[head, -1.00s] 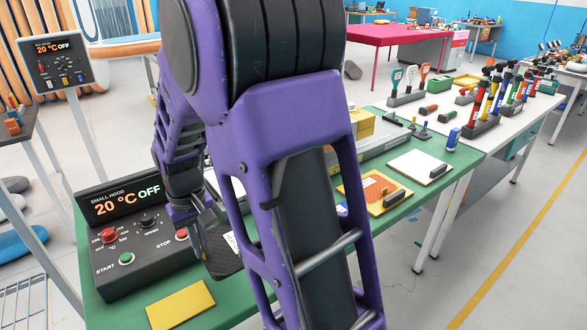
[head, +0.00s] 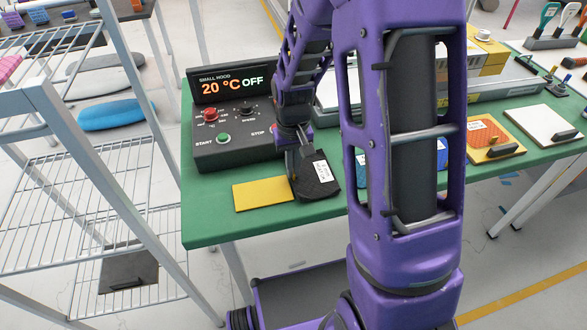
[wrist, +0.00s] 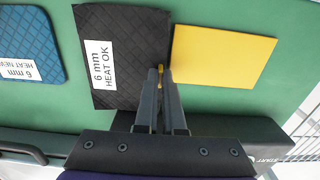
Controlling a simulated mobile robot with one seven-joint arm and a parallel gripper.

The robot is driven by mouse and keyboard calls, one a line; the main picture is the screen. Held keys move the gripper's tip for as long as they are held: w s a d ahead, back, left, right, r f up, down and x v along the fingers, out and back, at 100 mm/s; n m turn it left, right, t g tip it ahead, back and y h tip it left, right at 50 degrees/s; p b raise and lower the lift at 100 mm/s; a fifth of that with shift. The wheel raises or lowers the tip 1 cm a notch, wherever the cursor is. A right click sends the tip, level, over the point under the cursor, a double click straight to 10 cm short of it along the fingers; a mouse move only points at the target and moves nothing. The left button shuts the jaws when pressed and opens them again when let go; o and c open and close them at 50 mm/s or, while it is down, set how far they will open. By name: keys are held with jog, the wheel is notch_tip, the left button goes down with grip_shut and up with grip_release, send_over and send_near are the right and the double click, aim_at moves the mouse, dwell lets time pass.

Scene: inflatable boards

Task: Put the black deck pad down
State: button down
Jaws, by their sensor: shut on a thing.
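The black deck pad (head: 321,183) has a quilted surface and a white label; in the wrist view the pad (wrist: 128,35) reads "6 mm HEAT OK". My gripper (head: 297,168) is shut on the pad at its edge, on the side toward the yellow board. The fingertips show in the wrist view (wrist: 161,76). The pad is over the green table top (head: 225,225), near its front edge and right of the yellow board (head: 262,194). I cannot tell whether the pad touches the table.
The small hood control box (head: 235,140), reading "20 °C OFF", stands behind the pad. A blue pad (wrist: 28,42) lies on the pad's other side. An orange pad (head: 493,138) and a white board (head: 538,122) are farther right. A wire rack (head: 75,190) stands left.

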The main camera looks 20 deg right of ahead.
jog(key=shift+f, duration=0.2)
jog(key=shift+f, duration=0.15)
jog(key=c, duration=1)
grip_release()
